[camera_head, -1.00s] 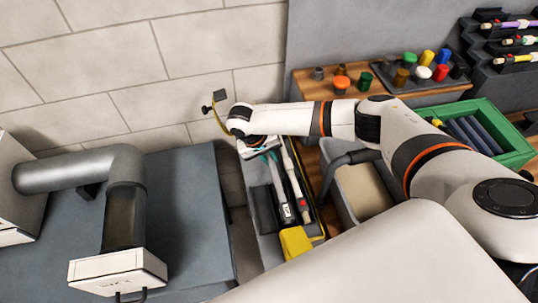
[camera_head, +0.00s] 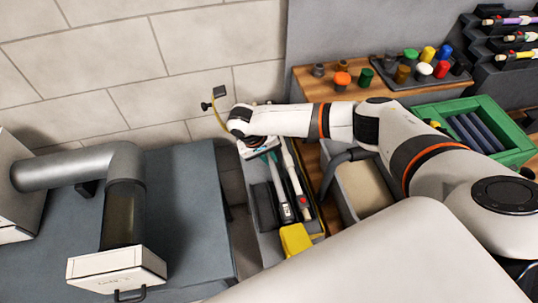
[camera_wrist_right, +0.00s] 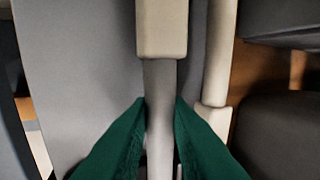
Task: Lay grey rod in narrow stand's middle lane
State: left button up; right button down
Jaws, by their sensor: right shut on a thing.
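The narrow stand (camera_head: 263,245) is a long grey holder with a yellow block (camera_head: 296,240) at its near end. A grey rod (camera_head: 282,190) with a pale label near its lower end lies along it, beside a white rod (camera_head: 296,183) with a red mark. My right gripper (camera_head: 266,153), at the far end of the stand, is shut on the grey rod. In the right wrist view the green fingers (camera_wrist_right: 160,108) pinch its grey shaft (camera_wrist_right: 159,85) below a beige block. Whether the rod rests on the lane floor is hidden. My left gripper is not in view.
A grey bin (camera_head: 366,190) stands right of the stand, and a green crate (camera_head: 520,150) is farther right. Coloured caps (camera_head: 424,70) and a rack of rods (camera_head: 505,35) stand at the back. A grey duct (camera_head: 80,168) is on the left. A tiled wall is behind.

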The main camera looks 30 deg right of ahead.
jog(key=shift+f, duration=0.25)
jog(key=c, duration=1.3)
grip_release()
jog(key=shift+o, duration=0.2)
